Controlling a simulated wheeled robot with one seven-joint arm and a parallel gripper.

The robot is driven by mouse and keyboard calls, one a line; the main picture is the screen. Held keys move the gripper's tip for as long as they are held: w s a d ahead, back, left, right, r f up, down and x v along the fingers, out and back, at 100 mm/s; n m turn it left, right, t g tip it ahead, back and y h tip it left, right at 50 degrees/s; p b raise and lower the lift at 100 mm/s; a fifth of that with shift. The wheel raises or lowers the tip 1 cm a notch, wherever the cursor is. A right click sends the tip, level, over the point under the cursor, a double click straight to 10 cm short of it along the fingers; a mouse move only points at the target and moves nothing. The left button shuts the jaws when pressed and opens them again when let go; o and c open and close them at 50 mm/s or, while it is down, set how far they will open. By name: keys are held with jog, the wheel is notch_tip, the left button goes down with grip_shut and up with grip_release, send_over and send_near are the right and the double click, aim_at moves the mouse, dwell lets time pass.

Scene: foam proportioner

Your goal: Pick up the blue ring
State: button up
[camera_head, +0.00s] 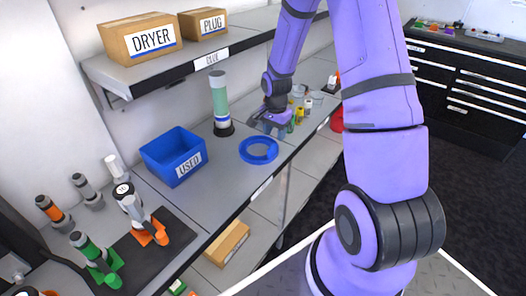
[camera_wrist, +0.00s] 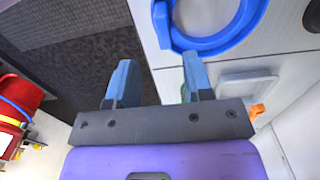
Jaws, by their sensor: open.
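The blue ring (camera_head: 260,160) lies flat on the grey bench top, near the front edge, right of the blue bin. In the wrist view the ring (camera_wrist: 208,46) is at the top right, partly cut off by the frame, with a flat tab on its left side. My gripper (camera_wrist: 158,76) is open and empty, with two blue-grey fingers apart. The ring lies just beyond the right finger, not between the fingers. In the head view my gripper (camera_head: 272,124) is behind the ring, over the bench, and its fingertips are hard to make out.
A blue bin marked USED (camera_head: 172,158) and a green-and-white cylinder (camera_head: 219,98) stand near the ring. Small coloured parts (camera_head: 299,114) are beside my gripper. A shelf (camera_head: 180,55) with cardboard boxes overhangs the bench. A red coiled item (camera_wrist: 18,105) shows at the wrist view's left.

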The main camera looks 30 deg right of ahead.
aim_at(272, 146)
jog(key=shift+w+a+f, duration=0.1)
jog(key=shift+a+f, duration=0.05)
jog(key=shift+f, duration=1.7)
jog(key=shift+w+a+f, duration=0.1)
jog(key=shift+a+f, duration=0.05)
jog(key=shift+f, duration=1.65)
grip_shut()
